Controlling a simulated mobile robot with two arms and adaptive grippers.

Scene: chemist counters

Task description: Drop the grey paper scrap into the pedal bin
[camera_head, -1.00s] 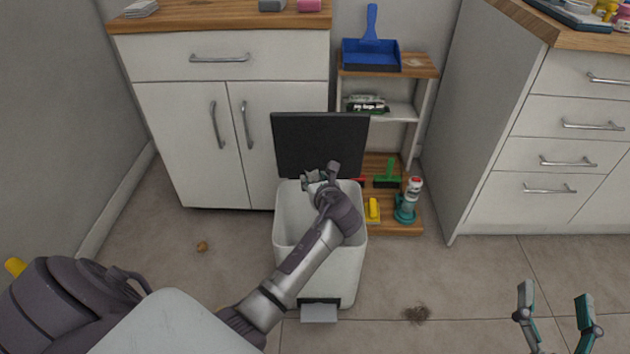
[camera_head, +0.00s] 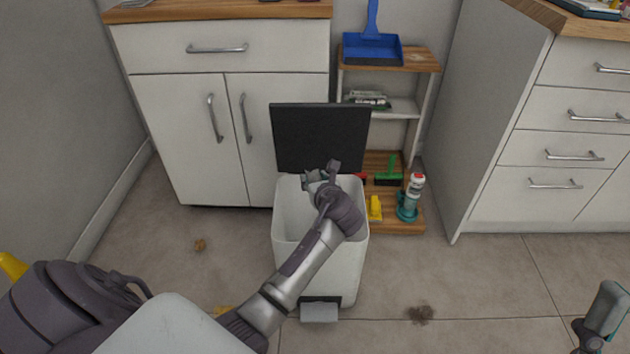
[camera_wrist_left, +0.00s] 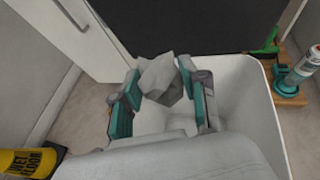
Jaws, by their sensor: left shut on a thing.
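The grey paper scrap (camera_wrist_left: 163,78) is a crumpled lump between the teal fingertips of my left gripper (camera_wrist_left: 162,95) in the left wrist view. That gripper is shut on it. In the head view my left gripper (camera_head: 318,180) is over the back part of the pedal bin's mouth. The white pedal bin (camera_head: 340,265) stands upright on the floor with its black lid (camera_head: 320,138) raised behind. My left forearm crosses above the bin and hides part of its opening. My right gripper (camera_head: 600,318) is at the lower right edge, partly cut off.
A white cabinet (camera_head: 185,135) stands behind and left of the bin. A small shelf (camera_head: 415,108) holds a blue dustpan (camera_head: 372,48), and a bottle (camera_head: 410,198) stands low on it. A yellow wet-floor sign (camera_wrist_left: 30,162) is at left.

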